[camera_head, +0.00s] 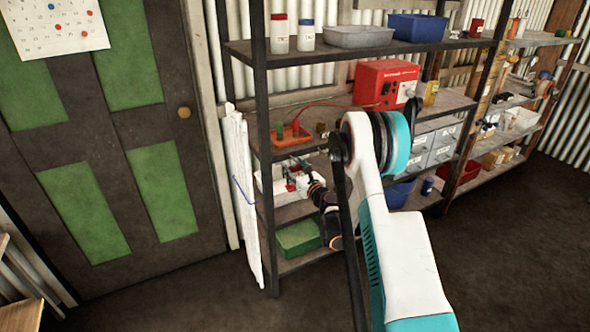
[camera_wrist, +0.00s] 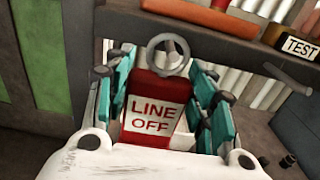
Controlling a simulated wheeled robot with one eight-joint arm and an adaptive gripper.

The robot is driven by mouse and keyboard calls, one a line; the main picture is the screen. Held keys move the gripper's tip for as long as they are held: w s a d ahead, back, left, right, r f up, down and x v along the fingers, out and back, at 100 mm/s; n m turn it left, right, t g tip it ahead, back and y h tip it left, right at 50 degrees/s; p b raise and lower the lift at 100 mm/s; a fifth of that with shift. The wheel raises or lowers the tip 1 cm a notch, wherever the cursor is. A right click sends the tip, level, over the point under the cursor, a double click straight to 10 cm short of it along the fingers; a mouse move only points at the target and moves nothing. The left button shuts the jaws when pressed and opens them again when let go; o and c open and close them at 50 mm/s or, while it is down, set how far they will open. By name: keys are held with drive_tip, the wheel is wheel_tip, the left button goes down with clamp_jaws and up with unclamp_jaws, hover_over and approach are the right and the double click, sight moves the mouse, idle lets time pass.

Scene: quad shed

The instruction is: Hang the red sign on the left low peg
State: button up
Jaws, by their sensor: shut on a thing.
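The red sign (camera_wrist: 152,80) is a red tag with a white "LINE OFF" label and a grey ring (camera_wrist: 168,54) at its top. My gripper (camera_wrist: 158,92) is shut on it, with teal fingers on both sides, and the sign stands roughly upright in the wrist view. In the head view my gripper (camera_head: 297,181) is small, at the left end of the shelf rack, with a bit of red at it. A grey rod like a peg (camera_wrist: 287,78) juts below a "TEST" label (camera_wrist: 299,46) at right. I cannot make out a left low peg.
A dark shelf edge (camera_wrist: 218,46) runs behind and above the sign. In the head view, a white tray (camera_head: 266,190) is beside my gripper and a green box (camera_head: 298,238) lies below. A red machine (camera_head: 384,84) stands higher up. The floor in front is clear.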

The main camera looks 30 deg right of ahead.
drive_tip(key=o, duration=1.2)
drive_tip(key=shift+r, duration=0.1)
